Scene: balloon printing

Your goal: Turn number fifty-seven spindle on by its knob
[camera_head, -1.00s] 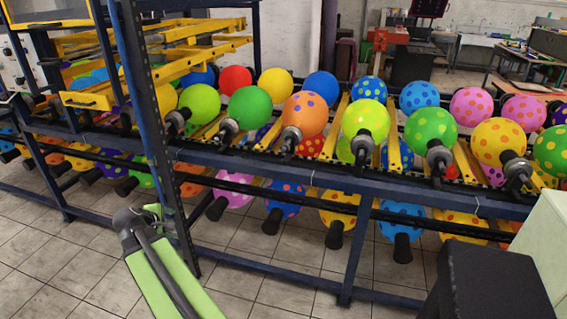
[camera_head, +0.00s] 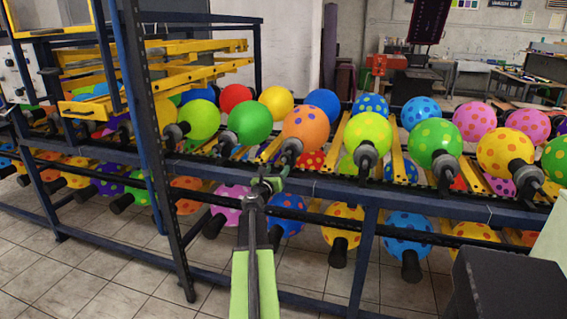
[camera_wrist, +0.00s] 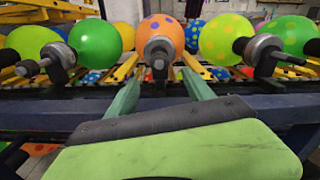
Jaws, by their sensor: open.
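A row of spindles with balloons runs along the upper rack; no number is readable, so I cannot tell which is fifty-seven. My gripper (camera_head: 268,183) is open and empty in front of the rack, below and slightly left of this spindle. Its two green fingers also show in the wrist view (camera_wrist: 161,88), spread on either side of the spindle's line, apart from it.
A dark blue rail (camera_head: 330,190) runs along the rack's front. A green balloon (camera_head: 250,122) and a lime balloon (camera_head: 368,131) flank the orange one on their own spindles. A dark upright post (camera_head: 150,140) stands left. More balloons hang on the lower row.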

